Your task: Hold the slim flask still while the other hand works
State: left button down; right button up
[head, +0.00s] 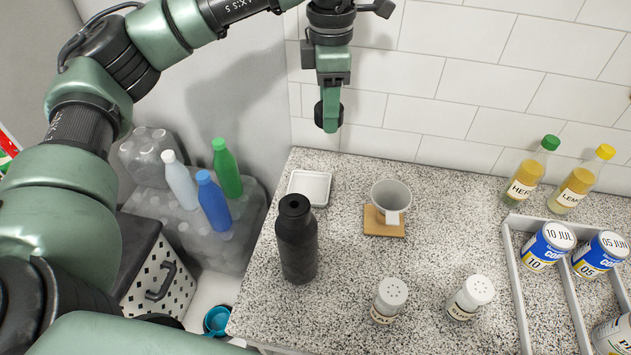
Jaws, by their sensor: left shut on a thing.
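The slim flask (297,248) is dark grey to black and stands upright on the speckled counter (345,290), near its left edge. Its narrow top shows a dark ring. My left gripper (329,118) is well above and behind the flask, in front of the tiled wall, pointing down and apart from the flask. It is shut on a small dark rounded thing, mostly hidden behind the green finger; I cannot tell what it is. My right gripper is not in view.
A divided tray (508,255) with cans is at the right. Several bottles (227,170) stand on a wrapped pack, left.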

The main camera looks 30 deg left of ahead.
pick_arm(q)
jog(key=n, duration=0.2)
jog(key=shift+a+f+n, duration=0.1)
jog(key=shift+a+n, duration=0.1)
jog(key=shift+n, duration=0.1)
jog(key=n, duration=0.4)
jog(key=shift+a, duration=0.25)
jog(key=n, duration=0.4)
jog(key=shift+w+a+f, duration=0.25)
jog(key=shift+a, duration=0.05)
jog(key=n, duration=0.4)
jog(key=shift+w+a+f, duration=0.1)
jog(key=shift+a+f, duration=0.1)
jog(key=shift+a, duration=0.15)
jog(key=a+n, duration=0.1)
jog(key=n, duration=0.5)
jog(key=n+b, duration=0.1)
jog(key=n, duration=0.7)
send_over(309, 189)
notch_tip(309, 189, down, 16)
jog(key=shift+r, duration=0.1)
notch_tip(309, 189, down, 5)
jog(key=shift+r+p, duration=0.1)
jog(key=shift+p, duration=0.3)
jog(key=shift+f, duration=0.35)
